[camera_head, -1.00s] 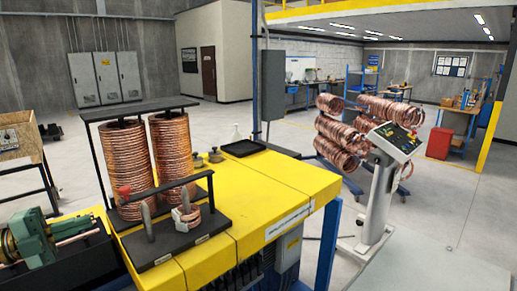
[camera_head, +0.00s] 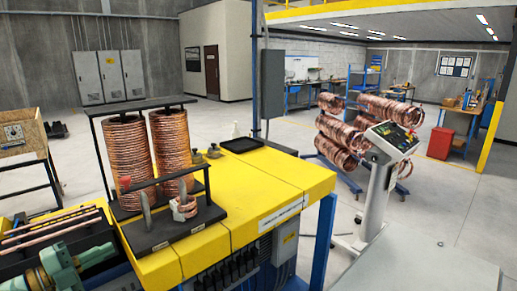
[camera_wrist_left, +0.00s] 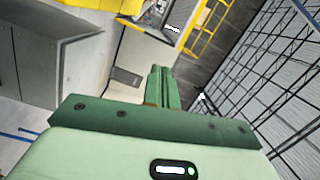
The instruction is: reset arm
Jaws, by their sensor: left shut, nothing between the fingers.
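My left gripper (camera_head: 100,256) is at the lower left of the head view, green, in front of a dark tray (camera_head: 18,219) with several copper tubes (camera_head: 55,229). In the left wrist view, its two green fingers (camera_wrist_left: 162,88) are together with nothing between them. It looks apart from the tubes, though the picture is too small to be certain. My right gripper is in neither view.
A yellow workbench (camera_head: 265,180) stands right of the gripper. It carries tall copper coils (camera_head: 125,155) and a black fixture (camera_head: 172,232) with posts and a small coil (camera_head: 183,209).

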